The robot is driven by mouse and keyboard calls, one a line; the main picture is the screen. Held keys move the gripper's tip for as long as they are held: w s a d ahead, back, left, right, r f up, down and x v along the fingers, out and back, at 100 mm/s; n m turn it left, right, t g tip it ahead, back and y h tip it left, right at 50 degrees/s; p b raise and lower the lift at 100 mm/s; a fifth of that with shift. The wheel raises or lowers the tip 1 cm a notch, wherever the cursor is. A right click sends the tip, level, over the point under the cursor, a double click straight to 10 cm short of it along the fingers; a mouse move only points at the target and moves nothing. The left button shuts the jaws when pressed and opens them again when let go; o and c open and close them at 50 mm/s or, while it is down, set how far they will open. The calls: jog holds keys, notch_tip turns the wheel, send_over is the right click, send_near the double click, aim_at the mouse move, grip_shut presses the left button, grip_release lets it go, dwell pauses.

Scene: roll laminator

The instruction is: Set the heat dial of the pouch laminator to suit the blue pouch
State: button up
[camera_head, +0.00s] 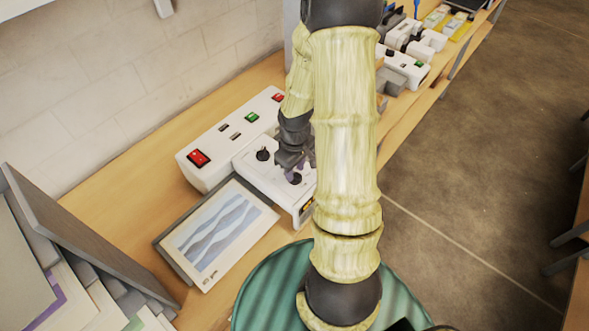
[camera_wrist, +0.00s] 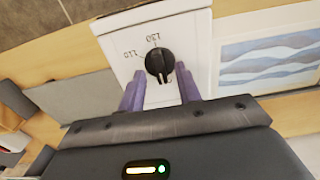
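The white pouch laminator (camera_head: 268,180) stands on the wooden bench, with a black knob (camera_head: 263,154) on its top and a second dark dial (camera_head: 296,178) under my gripper. In the head view my gripper (camera_head: 293,168) is above the dial. A sheet with a blue wave picture (camera_head: 215,232), perhaps the pouch, lies beside the laminator.
A white strip (camera_head: 225,140) with a red switch (camera_head: 199,158) and a green button (camera_head: 252,117) runs behind the laminator. A grey upright board (camera_head: 80,240) and papers stand at lower left. Further devices (camera_head: 405,65) line the bench beyond my arm.

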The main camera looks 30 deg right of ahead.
jog(key=shift+f, duration=0.6)
jog(key=shift+s, duration=0.1)
jog(key=c, duration=0.3)
grip_shut()
jog(key=shift+m, duration=0.5)
jog(key=m+b, duration=0.2)
jog(key=m, duration=0.2)
jog(key=m+b, duration=0.1)
jog(key=m, duration=0.5)
jog(key=shift+m, duration=0.4)
